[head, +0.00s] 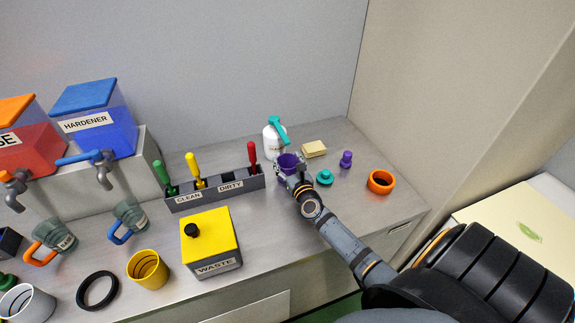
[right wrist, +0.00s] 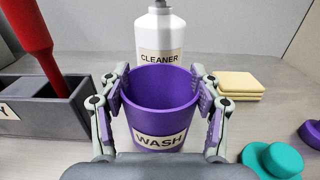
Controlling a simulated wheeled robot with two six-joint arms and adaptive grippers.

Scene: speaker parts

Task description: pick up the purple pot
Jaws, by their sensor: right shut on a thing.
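The purple pot (right wrist: 160,108), labelled WASH, is upright between the two fingers of my right gripper (right wrist: 160,100) in the right wrist view. The fingers are shut on its left and right sides, and the pot looks empty inside. In the head view the purple pot (head: 288,164) sits at the end of my right arm, partly hidden by the gripper (head: 291,172). Whether its base touches the counter is hard to tell. My left gripper is not in view.
A white CLEANER bottle (right wrist: 158,40) stands just behind the pot. Yellow sponges (right wrist: 238,85) and a teal knob-shaped part (right wrist: 272,160) are to the right. The grey CLEAN/DIRTY holder (head: 214,190) with a red-handled tool (head: 252,152) is close on the left.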

